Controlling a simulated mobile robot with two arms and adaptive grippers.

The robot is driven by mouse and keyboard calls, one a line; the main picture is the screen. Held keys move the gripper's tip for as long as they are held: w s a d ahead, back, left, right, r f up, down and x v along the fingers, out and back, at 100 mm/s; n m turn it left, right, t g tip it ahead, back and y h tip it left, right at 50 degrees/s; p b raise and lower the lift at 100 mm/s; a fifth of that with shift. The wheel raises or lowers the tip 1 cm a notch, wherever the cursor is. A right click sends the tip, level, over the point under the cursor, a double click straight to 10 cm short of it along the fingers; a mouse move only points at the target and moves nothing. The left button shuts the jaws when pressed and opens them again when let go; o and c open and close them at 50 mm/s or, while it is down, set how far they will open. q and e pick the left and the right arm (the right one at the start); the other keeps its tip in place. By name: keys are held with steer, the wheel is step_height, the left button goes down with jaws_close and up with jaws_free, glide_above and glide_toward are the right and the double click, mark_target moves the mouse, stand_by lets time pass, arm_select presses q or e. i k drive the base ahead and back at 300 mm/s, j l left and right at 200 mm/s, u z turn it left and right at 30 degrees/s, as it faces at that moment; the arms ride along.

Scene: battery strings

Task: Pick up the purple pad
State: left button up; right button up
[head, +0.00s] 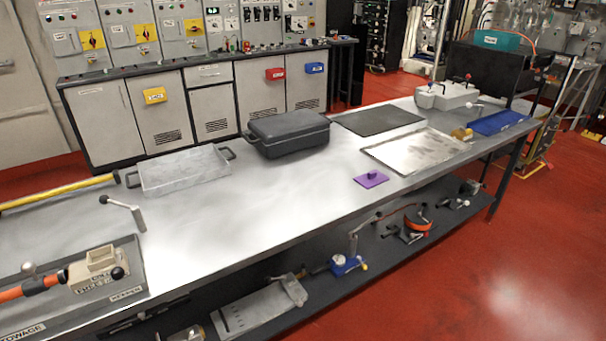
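The purple pad (371,179) lies flat on the grey metal workbench (290,205), close to its front edge. It is a small thin square with a small darker purple knob on top. Nothing covers it. Neither of my grippers shows in the head view.
A silver tray (418,151) lies just right of the pad, with a black mat (377,121) behind it. A dark lidded case (287,134) and a pale handled tray (182,170) stand to the left. Bench around the pad's left is clear.

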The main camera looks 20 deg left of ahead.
mark_target(371, 179)
steer(key=u, duration=0.25)
steer(key=i+l+u, duration=0.45)
steer(key=i+l, duration=0.15)
steer(key=l, duration=0.15)
